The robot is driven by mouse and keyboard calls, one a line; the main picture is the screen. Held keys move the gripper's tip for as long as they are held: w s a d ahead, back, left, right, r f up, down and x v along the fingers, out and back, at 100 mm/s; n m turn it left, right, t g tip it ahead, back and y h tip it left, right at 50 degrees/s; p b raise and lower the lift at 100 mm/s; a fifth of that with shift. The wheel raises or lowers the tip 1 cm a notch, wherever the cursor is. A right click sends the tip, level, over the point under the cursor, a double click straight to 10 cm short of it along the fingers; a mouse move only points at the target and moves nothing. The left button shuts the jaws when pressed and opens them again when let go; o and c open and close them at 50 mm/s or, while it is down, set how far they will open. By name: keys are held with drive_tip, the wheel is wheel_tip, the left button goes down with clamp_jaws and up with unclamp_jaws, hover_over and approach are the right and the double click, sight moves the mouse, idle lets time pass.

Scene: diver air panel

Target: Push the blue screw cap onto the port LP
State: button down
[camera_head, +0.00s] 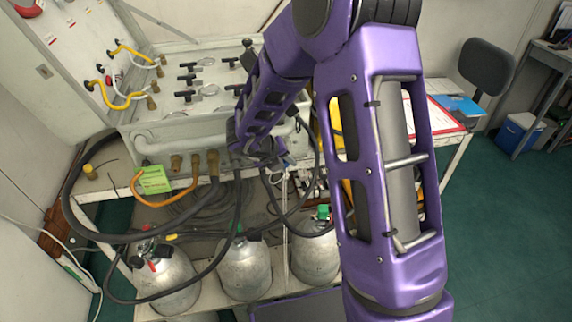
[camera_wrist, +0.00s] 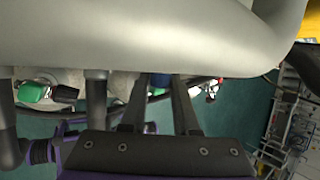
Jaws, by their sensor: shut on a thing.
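The cap's upper part is cut off from sight by a large pale grey pipe or rail. In the head view my purple arm hides the fingers and the cap. Brass ports (camera_head: 195,162) stick out of the front of the grey air panel (camera_head: 215,137). I cannot read which one is LP; it may be behind my arm. I cannot tell whether the cap touches a port.
A pale rail (camera_head: 160,143) runs along the panel's front. Black hoses (camera_head: 75,200) and an orange hose (camera_head: 165,203) hang below, with a green tag (camera_head: 155,180). Grey cylinders (camera_head: 245,270) stand underneath. A yellow cap (camera_head: 90,171) sits at the left. A clipboard (camera_head: 445,112) lies right.

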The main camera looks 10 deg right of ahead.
drive_tip(key=shift+w+p, duration=0.3)
drive_tip(key=shift+w, duration=0.65)
idle(0.5)
drive_tip(key=c, duration=0.6)
unclamp_jaws()
